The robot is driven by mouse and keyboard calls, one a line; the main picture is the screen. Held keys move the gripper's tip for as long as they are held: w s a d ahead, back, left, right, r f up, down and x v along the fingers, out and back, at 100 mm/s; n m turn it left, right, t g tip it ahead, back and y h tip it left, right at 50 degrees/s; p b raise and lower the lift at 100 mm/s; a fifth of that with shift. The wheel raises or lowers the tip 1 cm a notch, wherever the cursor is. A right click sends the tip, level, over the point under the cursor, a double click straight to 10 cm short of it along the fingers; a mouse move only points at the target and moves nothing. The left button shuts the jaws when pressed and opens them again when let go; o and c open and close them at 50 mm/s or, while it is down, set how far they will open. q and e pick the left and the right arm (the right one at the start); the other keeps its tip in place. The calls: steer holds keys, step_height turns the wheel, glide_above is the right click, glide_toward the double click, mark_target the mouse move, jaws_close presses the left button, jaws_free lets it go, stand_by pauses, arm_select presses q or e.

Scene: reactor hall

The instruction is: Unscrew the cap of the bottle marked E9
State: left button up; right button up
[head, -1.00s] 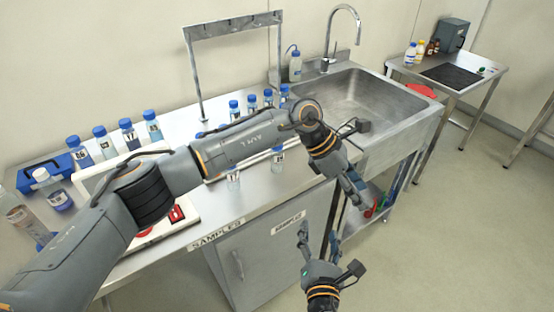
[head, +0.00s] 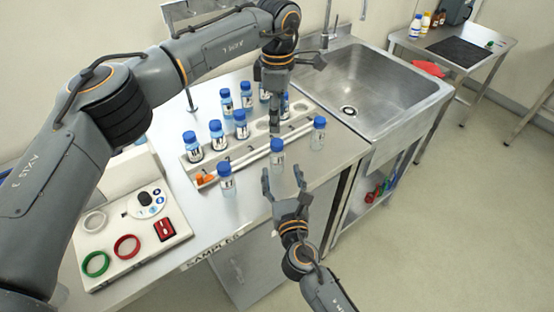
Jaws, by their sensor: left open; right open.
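Several small bottles with blue caps stand in and around a white rack (head: 238,157) on the steel bench. Their labels are too small to read, so I cannot tell which one is E9. Three bottles stand along the front: a left one (head: 227,184), a middle one (head: 277,157) and a right one (head: 318,139). My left gripper (head: 274,128) is open, pointing down over the rack, behind the middle front bottle, and partly hides bottles behind it. My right gripper (head: 283,174) is open and empty, its fingers pointing up just in front of the middle front bottle.
A pale panel (head: 133,237) with red and green rings lies at the left of the bench. A steel sink (head: 350,105) adjoins on the right. A side table (head: 455,50) with bottles stands at the back right. The floor at right is clear.

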mark_target(278, 159)
steer(key=w, duration=0.3)
steer(key=w+a, duration=0.1)
steer(key=w, duration=0.4)
steer(key=shift+w+a+f, duration=0.2)
steer(key=shift+w, duration=0.1)
steer(key=shift+s, duration=0.1)
jaws_close()
